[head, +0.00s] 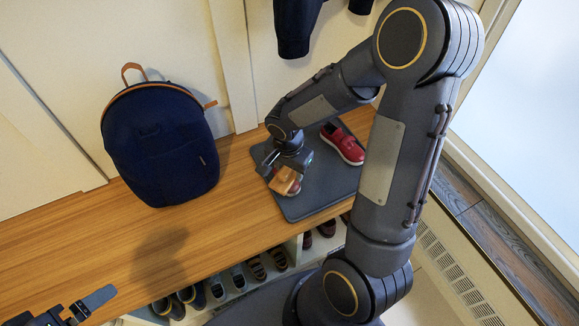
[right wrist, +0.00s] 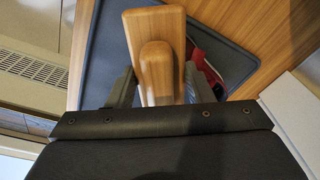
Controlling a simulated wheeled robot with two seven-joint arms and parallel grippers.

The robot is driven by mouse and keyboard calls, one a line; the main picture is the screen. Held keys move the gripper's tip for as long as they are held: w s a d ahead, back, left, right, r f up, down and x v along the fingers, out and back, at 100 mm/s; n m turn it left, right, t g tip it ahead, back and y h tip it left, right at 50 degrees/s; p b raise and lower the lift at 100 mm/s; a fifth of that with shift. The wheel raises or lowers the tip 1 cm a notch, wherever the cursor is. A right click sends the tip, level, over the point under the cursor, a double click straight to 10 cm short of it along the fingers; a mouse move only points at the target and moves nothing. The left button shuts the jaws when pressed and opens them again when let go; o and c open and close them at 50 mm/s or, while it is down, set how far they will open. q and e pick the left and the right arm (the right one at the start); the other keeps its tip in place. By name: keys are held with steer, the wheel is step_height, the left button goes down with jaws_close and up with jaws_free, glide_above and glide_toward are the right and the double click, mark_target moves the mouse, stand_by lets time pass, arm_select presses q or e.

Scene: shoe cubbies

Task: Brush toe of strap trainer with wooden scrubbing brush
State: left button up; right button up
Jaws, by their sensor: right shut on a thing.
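A wooden scrubbing brush (head: 285,181) is held in my right gripper (head: 276,167) over the dark grey tray. In the right wrist view the brush (right wrist: 157,65) sits between the two fingers, which are shut on its handle. A red trainer (right wrist: 206,68) lies under and beside the brush, mostly hidden by it; whether the bristles touch it cannot be told. The other red strap trainer (head: 342,143) stands on the tray (head: 303,206), to the right of the gripper. My left gripper (head: 88,302) is at the lower left, its jaws only partly in view.
A dark blue backpack (head: 161,145) stands on the wooden bench (head: 216,225), left of the tray. Cubbies below hold several shoes (head: 240,277). Dark clothing (head: 293,28) hangs above. The bench between the backpack and front edge is clear.

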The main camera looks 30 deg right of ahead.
steer(key=shift+w+f+b, duration=0.1)
steer(key=shift+f+b, duration=1.1)
steer(key=shift+b, duration=0.05)
stand_by(0.3)
steer(key=shift+r, duration=0.1)
steer(key=shift+d, duration=0.15)
